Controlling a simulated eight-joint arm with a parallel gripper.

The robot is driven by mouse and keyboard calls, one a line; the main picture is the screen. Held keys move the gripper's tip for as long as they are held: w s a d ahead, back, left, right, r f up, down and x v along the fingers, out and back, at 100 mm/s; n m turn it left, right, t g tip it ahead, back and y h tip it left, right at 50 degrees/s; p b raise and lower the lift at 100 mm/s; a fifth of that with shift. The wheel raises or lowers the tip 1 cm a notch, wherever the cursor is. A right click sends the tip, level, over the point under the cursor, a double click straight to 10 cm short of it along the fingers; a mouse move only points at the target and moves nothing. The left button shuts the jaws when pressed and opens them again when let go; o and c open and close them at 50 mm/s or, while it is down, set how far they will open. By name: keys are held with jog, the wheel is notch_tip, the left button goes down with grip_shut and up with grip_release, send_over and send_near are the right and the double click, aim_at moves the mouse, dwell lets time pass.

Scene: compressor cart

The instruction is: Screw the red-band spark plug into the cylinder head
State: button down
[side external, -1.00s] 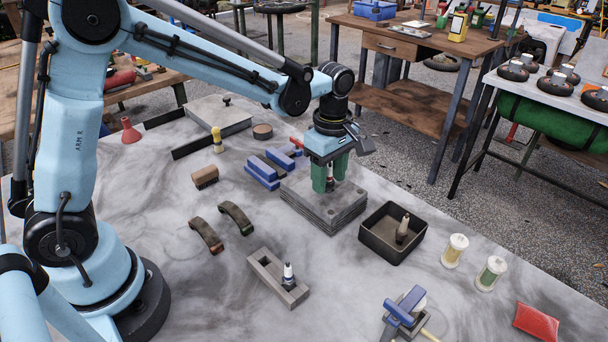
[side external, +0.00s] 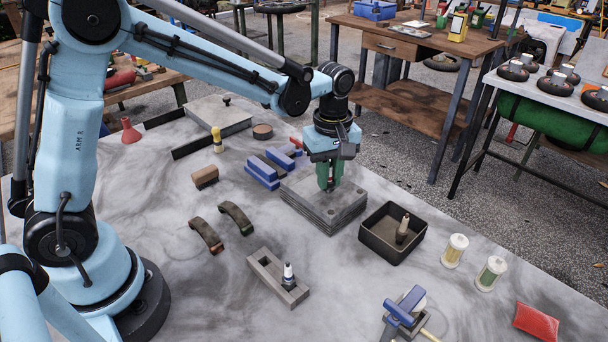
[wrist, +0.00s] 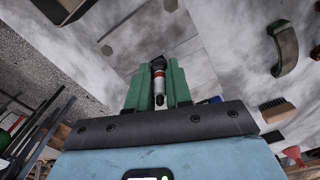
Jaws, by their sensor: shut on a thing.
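In the wrist view my gripper (wrist: 158,88) is shut on the red-band spark plug (wrist: 159,74), a slim plug with a red ring. The plug's lower end is at the head's top. The plug hole is hidden, and I cannot tell how deep the plug sits.
A black tray (side external: 366,238) with a dirty plug (side external: 402,230) stands right of the head. Blue blocks (side external: 262,170) lie close on its left. A grey slotted block (side external: 265,267) holds a white-topped plug (side external: 288,273). Curved brown pieces (side external: 207,236) lie nearer my base.

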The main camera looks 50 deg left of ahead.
dwell(0.3)
jog(key=m, duration=0.4)
jog(key=shift+m, duration=0.4)
jog(key=shift+m, duration=2.3)
jog(key=m, duration=0.3)
jog(key=shift+m, duration=0.8)
